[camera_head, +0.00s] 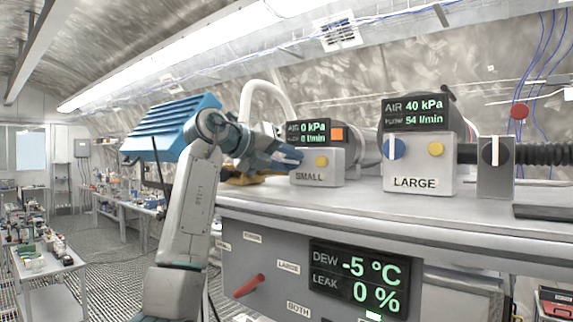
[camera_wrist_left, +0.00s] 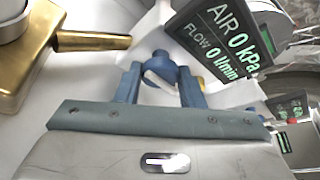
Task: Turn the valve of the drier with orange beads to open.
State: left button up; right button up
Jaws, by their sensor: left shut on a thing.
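My left gripper (camera_head: 288,157) reaches in from the left to the grey SMALL unit (camera_head: 318,170). In the left wrist view its two blue-grey fingers (camera_wrist_left: 161,78) are shut on a blue knob (camera_wrist_left: 158,62) with a white pointer. In the head view the gripper hides this knob. The SMALL display (camera_head: 308,133) reads AIR 0 kPa and flow 0 l/min, with an orange square (camera_head: 338,134) beside it. I cannot make out beads in it. A brass valve with a handle (camera_wrist_left: 95,41) is at upper left in the left wrist view. My right gripper is not in view.
The LARGE unit (camera_head: 419,178) stands to the right with a blue knob (camera_head: 394,149), reading 40 kPa and 54 l/min. A grey switch box (camera_head: 495,180) is beyond it. The front panel has a red lever (camera_head: 250,286) and a display (camera_head: 360,279) reading -5 °C, leak 0 %.

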pick_arm(q)
jog(key=shift+a+f+n+h+b, duration=0.1)
jog(key=shift+n+h+b, duration=0.75)
jog(key=shift+n, duration=0.75)
jog(key=o, duration=1)
jog(key=shift+a, duration=0.1)
jog(key=shift+r, duration=0.3)
